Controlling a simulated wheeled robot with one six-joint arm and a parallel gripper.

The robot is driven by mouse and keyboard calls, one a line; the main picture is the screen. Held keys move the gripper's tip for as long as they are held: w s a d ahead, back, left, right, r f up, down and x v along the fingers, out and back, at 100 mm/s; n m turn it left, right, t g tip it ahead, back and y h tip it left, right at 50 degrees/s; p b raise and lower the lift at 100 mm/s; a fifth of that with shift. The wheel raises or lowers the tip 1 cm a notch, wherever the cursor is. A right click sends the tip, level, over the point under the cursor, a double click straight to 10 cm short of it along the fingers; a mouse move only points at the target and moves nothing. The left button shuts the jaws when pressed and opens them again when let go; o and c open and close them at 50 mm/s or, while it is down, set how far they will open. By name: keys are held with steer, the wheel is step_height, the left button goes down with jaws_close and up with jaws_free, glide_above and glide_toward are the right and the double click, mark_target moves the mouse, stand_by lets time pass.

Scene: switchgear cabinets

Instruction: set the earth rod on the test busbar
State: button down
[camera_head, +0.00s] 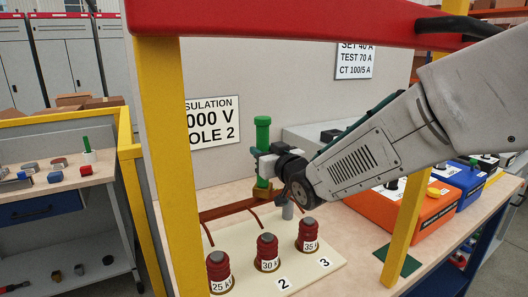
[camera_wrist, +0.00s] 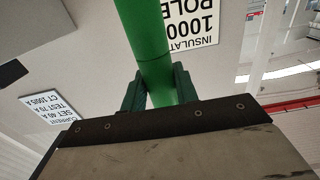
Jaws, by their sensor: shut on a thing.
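The earth rod (camera_head: 263,133) is an upright green rod with a brass-coloured foot. My gripper (camera_head: 264,166) is shut on its green shaft from the right. In the wrist view the green rod (camera_wrist: 150,45) runs down between the two dark green fingers of my gripper (camera_wrist: 160,92); its lower end is hidden there. The test busbar (camera_head: 226,209) is a reddish-brown copper bar at the back of the cream board. The rod's foot is at the right end of the bar; I cannot tell whether it touches or hovers just above.
Three dark red insulators (camera_head: 267,252), marked 25, 30 and 35, stand in front of the bar. A yellow post (camera_head: 165,160) and red beam (camera_head: 300,18) frame the bench. An orange box (camera_head: 405,215) and blue box (camera_head: 462,183) stand right. Behind is a grey panel with signs.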

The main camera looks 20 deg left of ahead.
mark_target(266, 130)
steer(key=shift+f, duration=0.45)
stand_by(0.8)
steer(key=shift+r, duration=0.1)
stand_by(0.6)
steer(key=shift+r, duration=3.45)
steer(key=shift+d, duration=0.1)
